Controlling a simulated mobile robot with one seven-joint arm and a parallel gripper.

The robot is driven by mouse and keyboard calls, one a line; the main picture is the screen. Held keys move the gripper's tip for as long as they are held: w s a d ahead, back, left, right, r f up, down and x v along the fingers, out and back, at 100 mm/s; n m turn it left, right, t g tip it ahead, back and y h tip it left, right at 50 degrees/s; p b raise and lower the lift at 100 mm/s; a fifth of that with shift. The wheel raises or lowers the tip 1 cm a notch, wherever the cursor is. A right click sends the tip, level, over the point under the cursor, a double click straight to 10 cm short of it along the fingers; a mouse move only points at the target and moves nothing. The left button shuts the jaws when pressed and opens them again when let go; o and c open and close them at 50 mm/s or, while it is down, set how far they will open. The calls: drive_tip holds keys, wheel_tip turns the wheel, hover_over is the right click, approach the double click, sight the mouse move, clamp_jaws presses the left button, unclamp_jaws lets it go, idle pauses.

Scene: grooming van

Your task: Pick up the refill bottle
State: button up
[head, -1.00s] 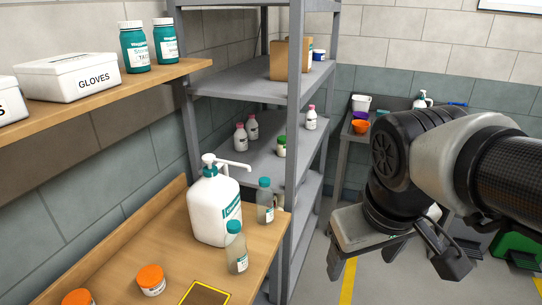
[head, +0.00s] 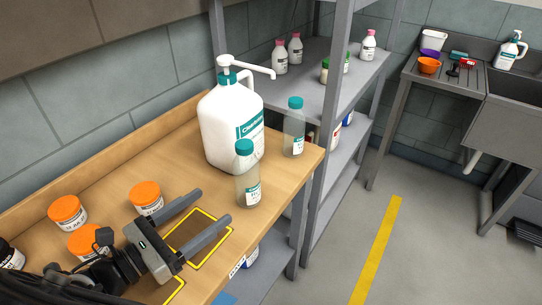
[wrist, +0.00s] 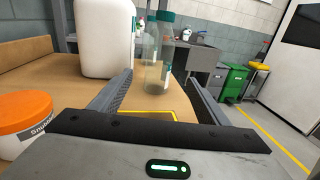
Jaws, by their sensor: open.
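Two clear bottles with teal caps stand upright on the wooden counter, and I cannot read which is the refill bottle. The nearer clear bottle (head: 247,178) is close to the counter's edge; the farther one (head: 294,128) stands behind it to the right. My gripper (head: 214,205) is open and empty, low over the counter, with its fingers pointing toward the nearer bottle and still apart from it. In the wrist view the nearer bottle (wrist: 157,75) appears between and beyond the fingertips.
A large white pump jug (head: 231,125) stands just left of the nearer bottle. Orange-lidded jars (head: 146,198) sit left of my gripper. A yellow-edged dark patch (head: 190,232) lies under the fingers. A grey shelf rack (head: 312,100) stands beyond the counter.

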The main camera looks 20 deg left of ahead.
sight(237, 186)
drive_tip(key=shift+w+f, duration=0.1)
drive_tip(key=shift+w, duration=0.2)
drive_tip(key=b+x, duration=0.1)
drive_tip(key=x, duration=0.9)
drive_tip(key=shift+w+d, duration=0.1)
drive_tip(key=shift+w, duration=0.15)
drive_tip(key=shift+r+b+x, duration=0.2)
drive_tip(key=shift+b+x, duration=0.1)
drive_tip(key=shift+x, duration=0.65)
drive_tip(key=shift+r+b+x, duration=0.2)
drive_tip(key=shift+b+x, duration=0.05)
drive_tip(key=shift+x, duration=0.75)
drive_tip(key=shift+r+b+x, duration=0.2)
drive_tip(key=shift+b+x, duration=0.1)
drive_tip(key=shift+x, duration=0.65)
drive_tip(key=c, duration=1.1)
